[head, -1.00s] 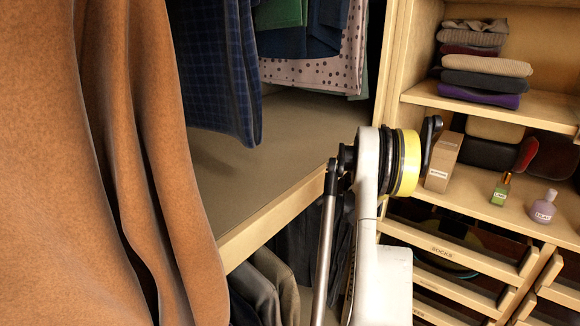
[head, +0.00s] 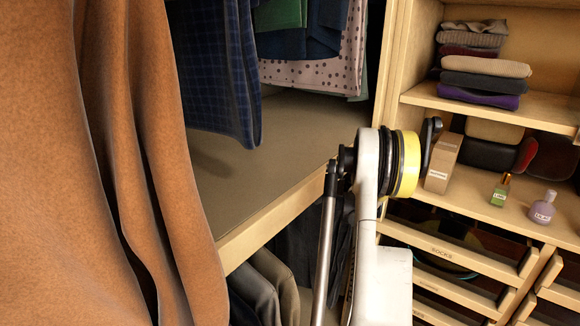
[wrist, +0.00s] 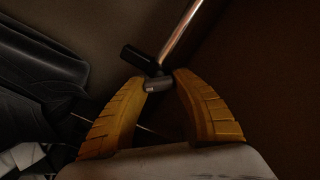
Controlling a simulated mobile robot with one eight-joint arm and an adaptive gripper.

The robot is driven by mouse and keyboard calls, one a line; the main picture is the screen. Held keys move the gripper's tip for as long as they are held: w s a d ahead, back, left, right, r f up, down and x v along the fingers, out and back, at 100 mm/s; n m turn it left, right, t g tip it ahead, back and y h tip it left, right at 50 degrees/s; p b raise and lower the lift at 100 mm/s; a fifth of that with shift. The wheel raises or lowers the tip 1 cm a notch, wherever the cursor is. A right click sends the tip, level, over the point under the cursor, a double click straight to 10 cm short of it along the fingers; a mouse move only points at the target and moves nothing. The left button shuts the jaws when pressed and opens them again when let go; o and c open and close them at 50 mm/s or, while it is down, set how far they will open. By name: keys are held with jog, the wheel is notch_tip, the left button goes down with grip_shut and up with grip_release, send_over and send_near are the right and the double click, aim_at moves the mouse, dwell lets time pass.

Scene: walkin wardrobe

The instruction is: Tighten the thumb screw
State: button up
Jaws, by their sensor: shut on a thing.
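In the wrist view, the two yellow fingers of my gripper (wrist: 160,88) close in on a small dark grey knob, which looks like the thumb screw (wrist: 157,84). The knob sits between the fingertips, and its lower end shows. It is at the end of a black fitting (wrist: 138,58) joined to a shiny metal rod (wrist: 180,36), which runs up to the right. The view is dim, so I cannot tell how far the screw is in. In the head view my gripper and the screw are hidden.
A brown hanging coat (head: 120,160) fills the left of the head view. A bare shelf (head: 230,190) lies under hanging clothes. Drawers (head: 455,255), perfume bottles (head: 543,207) and a small box (head: 443,162) are on the right. Dark folds (wrist: 40,75) show at left in the wrist view.

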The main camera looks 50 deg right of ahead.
jog(key=m, duration=0.6)
jog(key=shift+m, duration=0.3)
dwell(0.4)
jog(key=o, duration=1.2)
jog(key=shift+w+f, duration=0.1)
jog(key=s+d, duration=0.1)
jog(key=s, duration=1.1)
